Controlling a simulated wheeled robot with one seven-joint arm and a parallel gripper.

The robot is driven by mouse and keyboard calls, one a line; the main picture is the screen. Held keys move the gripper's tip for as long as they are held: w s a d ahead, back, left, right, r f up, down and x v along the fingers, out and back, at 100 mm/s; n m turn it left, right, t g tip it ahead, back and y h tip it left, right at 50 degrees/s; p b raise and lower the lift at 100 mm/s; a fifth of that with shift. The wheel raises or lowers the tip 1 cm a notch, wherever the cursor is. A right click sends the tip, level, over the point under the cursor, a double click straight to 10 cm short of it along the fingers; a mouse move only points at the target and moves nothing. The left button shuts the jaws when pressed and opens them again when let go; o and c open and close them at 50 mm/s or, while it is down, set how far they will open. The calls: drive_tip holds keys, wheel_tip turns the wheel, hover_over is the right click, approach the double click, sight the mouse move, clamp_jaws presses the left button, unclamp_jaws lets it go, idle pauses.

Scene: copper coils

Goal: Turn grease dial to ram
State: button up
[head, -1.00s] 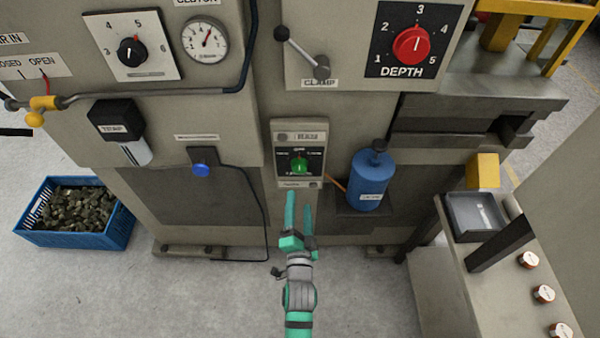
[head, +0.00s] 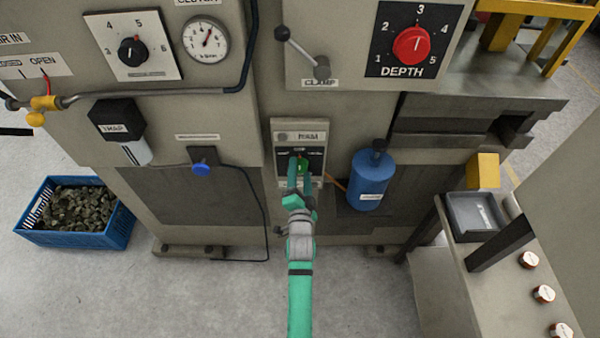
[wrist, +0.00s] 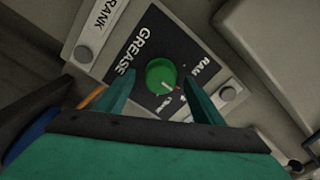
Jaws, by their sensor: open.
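The green grease dial (head: 302,164) sits on a dark plate low on the machine's front. In the wrist view the round green dial (wrist: 160,75) shows a light and red pointer mark toward its lower right. The words GREASE and RAM are readable on its dark plate (wrist: 150,40); another small label is partly hidden by the fingers. My gripper (head: 299,168) is open at the dial.
A blue bottle (head: 369,180) stands close right of the dial panel. A blue knob (head: 201,169) and a black cable are to the left. The red DEPTH dial (head: 411,43) and the CLAMP lever (head: 300,50) are above. A blue crate (head: 115,232) stands on the floor at left.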

drive_tip(key=shift+w+a, duration=0.1)
drive_tip(key=shift+w, duration=0.1)
drive_tip(key=c, duration=1)
drive_tip(key=shift+c, duration=0.2)
drive_tip(key=shift+n, duration=0.3)
drive_tip(key=n, duration=0.2)
drive_tip(key=shift+n, duration=0.4)
drive_tip(key=n, duration=0.2)
drive_tip(key=shift+a+n, duration=0.1)
drive_tip(key=shift+n, duration=0.3)
drive_tip(key=n, duration=0.5)
drive_tip(key=shift+n, duration=0.3)
